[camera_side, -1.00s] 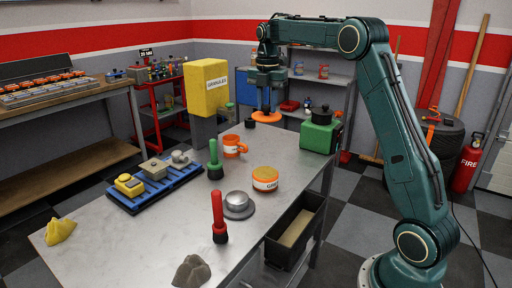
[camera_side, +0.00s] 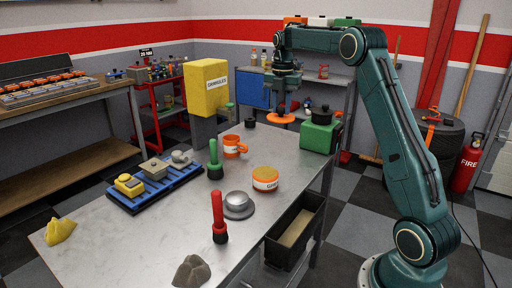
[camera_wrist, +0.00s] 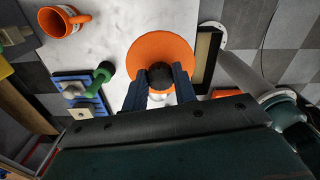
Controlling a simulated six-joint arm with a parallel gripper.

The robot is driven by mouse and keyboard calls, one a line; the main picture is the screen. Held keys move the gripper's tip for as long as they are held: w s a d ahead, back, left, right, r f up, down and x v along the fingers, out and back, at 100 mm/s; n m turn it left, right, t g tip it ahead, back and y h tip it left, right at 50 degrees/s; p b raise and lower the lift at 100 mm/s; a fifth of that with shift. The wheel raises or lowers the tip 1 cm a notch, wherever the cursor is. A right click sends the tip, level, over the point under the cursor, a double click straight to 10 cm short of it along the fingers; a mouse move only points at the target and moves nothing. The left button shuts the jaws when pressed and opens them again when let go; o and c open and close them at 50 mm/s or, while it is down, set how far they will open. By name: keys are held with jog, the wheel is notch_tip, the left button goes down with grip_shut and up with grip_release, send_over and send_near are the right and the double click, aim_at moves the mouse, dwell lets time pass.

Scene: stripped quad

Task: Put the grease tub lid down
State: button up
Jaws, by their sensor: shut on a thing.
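The grease tub lid is a flat orange disc (camera_side: 281,118) with a dark knob, held level in the air above the far part of the metal bench. My gripper (camera_side: 283,108) points down and is shut on the knob. In the wrist view the lid (camera_wrist: 150,50) spreads out beyond the fingers (camera_wrist: 160,80), which press on both sides of the black ribbed knob. The orange and white grease tub (camera_side: 265,183) stands on the bench, nearer the side camera. The lid hides part of the bench in the wrist view.
A dark puck (camera_side: 250,122) and an orange mug (camera_side: 233,148) stand left of the lid. A green box (camera_side: 318,138) with a black pot stands right. A yellow granules hopper (camera_side: 207,88) rises at left. Bare bench lies between puck, box and tub.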

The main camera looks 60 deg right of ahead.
jog(key=s+d+f, duration=0.3)
jog(key=d, duration=0.5)
notch_tip(320, 180, down, 16)
jog(key=shift+r, duration=0.1)
dwell(0.3)
jog(key=shift+f, duration=2.15)
jog(key=shift+f, duration=0.15)
jog(key=o, duration=0.9)
jog(key=shift+o, duration=0.2)
notch_tip(320, 180, up, 12)
jog(key=shift+r, duration=0.2)
